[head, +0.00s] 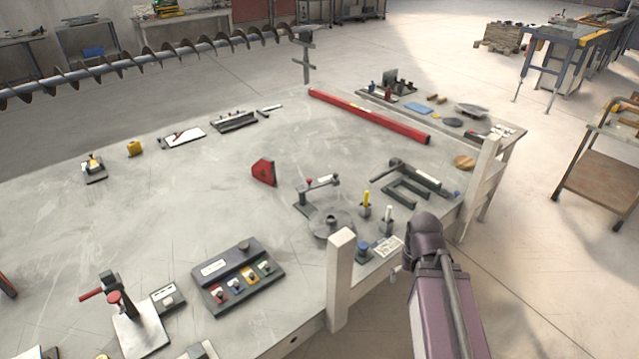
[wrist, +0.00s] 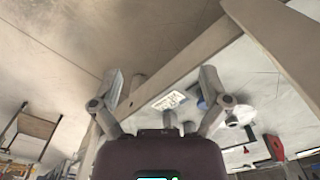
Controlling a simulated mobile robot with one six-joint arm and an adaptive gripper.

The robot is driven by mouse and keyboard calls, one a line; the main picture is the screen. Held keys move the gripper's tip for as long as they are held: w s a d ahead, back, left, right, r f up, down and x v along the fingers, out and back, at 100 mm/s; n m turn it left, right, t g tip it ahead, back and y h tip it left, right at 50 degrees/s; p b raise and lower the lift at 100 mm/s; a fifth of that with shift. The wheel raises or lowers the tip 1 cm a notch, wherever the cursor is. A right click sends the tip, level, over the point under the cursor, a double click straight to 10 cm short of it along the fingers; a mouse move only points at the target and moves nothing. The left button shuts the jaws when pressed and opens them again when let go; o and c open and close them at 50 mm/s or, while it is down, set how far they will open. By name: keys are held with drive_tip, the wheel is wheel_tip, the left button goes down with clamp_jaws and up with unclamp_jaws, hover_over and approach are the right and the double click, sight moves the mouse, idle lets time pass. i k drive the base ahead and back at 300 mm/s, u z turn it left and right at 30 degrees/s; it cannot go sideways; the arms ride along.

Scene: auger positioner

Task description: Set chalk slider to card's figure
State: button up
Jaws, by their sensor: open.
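A small white printed card (head: 388,246) lies at the near right corner of the grey workbench; its print is too small to read. It also shows in the wrist view (wrist: 169,100), between my gripper's fingers in the picture but apart from them. My gripper (wrist: 160,88) is open and empty, off the bench's near right edge; my arm hides most of it in the head view. I cannot tell surely which part is the chalk slider. A white-topped post (head: 387,215) stands behind the card, beside a yellow-topped post (head: 366,200).
A blue-topped pot (head: 362,247) stands left of the card. A white bench post (head: 340,278) rises close by, and another (head: 484,180) further right. A dark panel with coloured knobs (head: 238,277) lies left. A dark bracket (head: 410,185) lies behind. The bench middle is mostly clear.

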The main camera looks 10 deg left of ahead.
sight(335, 182)
drive_tip(key=k, duration=1.35)
drive_tip(key=z, duration=0.45)
drive_tip(key=i, duration=2.15)
drive_tip(key=u, duration=0.3)
